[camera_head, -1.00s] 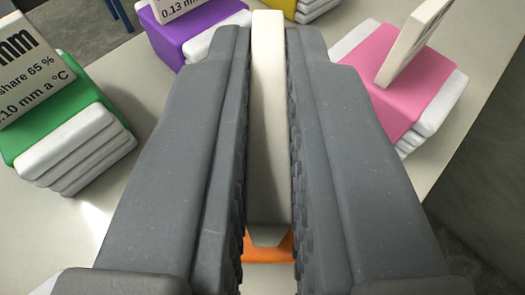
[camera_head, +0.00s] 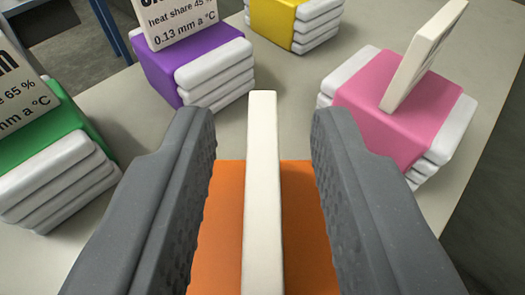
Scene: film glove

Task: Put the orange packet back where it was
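The orange packet (camera_head: 222,215) is at the bottom centre, below and between my gripper's fingers. A cream upright plate (camera_head: 263,190) stands on the packet, seen nearly edge-on. My gripper (camera_head: 263,135) is open, with one finger on each side of the plate and a clear gap on both sides. The packet's lower part is hidden by the fingers and the frame edge, so I cannot see what it rests on.
A green packet (camera_head: 45,140) with a card stands at the left. A purple packet (camera_head: 195,60) with a card and a yellow packet (camera_head: 285,20) stand behind. A pink packet (camera_head: 385,95) with a tilted card is at the right, near the edge of the light table (camera_head: 120,110).

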